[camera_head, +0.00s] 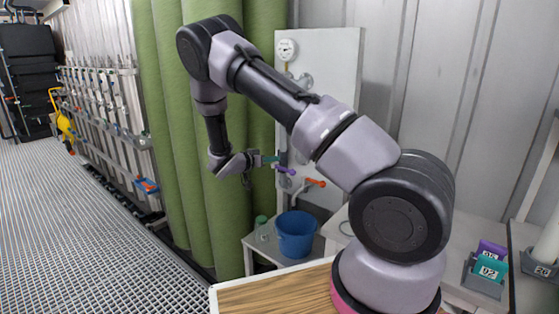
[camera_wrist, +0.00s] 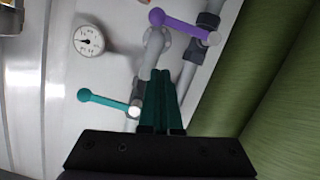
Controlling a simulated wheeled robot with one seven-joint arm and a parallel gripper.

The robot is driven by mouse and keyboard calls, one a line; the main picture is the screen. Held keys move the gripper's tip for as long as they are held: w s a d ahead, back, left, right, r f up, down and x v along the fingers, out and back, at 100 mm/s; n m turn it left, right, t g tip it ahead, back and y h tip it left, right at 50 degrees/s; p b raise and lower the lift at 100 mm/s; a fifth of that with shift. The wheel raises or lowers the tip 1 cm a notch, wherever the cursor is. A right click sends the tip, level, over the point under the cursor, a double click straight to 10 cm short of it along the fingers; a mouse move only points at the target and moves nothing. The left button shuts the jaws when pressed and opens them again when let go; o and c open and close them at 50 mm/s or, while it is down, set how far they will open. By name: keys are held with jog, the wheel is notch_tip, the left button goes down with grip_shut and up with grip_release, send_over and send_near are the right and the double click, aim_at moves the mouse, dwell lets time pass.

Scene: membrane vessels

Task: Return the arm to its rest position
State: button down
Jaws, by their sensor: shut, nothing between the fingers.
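My arm rises from its base at the right and bends down towards a white panel (camera_head: 333,82). My gripper (camera_head: 262,161) hangs in front of the panel, beside the green curtain. In the wrist view my gripper's two teal fingers (camera_wrist: 161,75) lie together, shut with nothing between them. They point towards grey pipework. A teal valve handle (camera_wrist: 107,102) is left of the fingers and a purple handle (camera_wrist: 186,27) is beyond them. The purple handle (camera_head: 286,170) also shows in the head view, close to the gripper. I cannot tell whether the fingers touch any pipe.
A round gauge (camera_head: 286,49) is on the panel, and an orange handle (camera_head: 315,182) is lower down. A blue bucket (camera_head: 295,235) and a bottle (camera_head: 262,229) stand below. Green curtains (camera_head: 172,120) hang at left. A wooden top (camera_head: 265,296) is in front. Grating floor at left is clear.

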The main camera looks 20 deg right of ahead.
jog(key=s+d+r+g+y, duration=0.2)
jog(key=s+r+g+y, duration=0.1)
jog(key=s+r, duration=0.6)
jog(key=s+d+r+g+y, duration=0.2)
jog(key=s+r+g+y, duration=0.2)
jog(key=s+r, duration=0.5)
jog(key=s+a+r+n+t+y, duration=0.2)
jog(key=s+a+r+t+y, duration=0.1)
jog(key=s+r, duration=0.4)
jog(key=s+a+r+n+t+y, duration=0.3)
jog(key=s+r+y, duration=0.2)
jog(key=s, duration=0.7)
notch_tip(320, 180, up, 2)
jog(key=shift+r+t, duration=0.25)
jog(key=shift+t, duration=0.05)
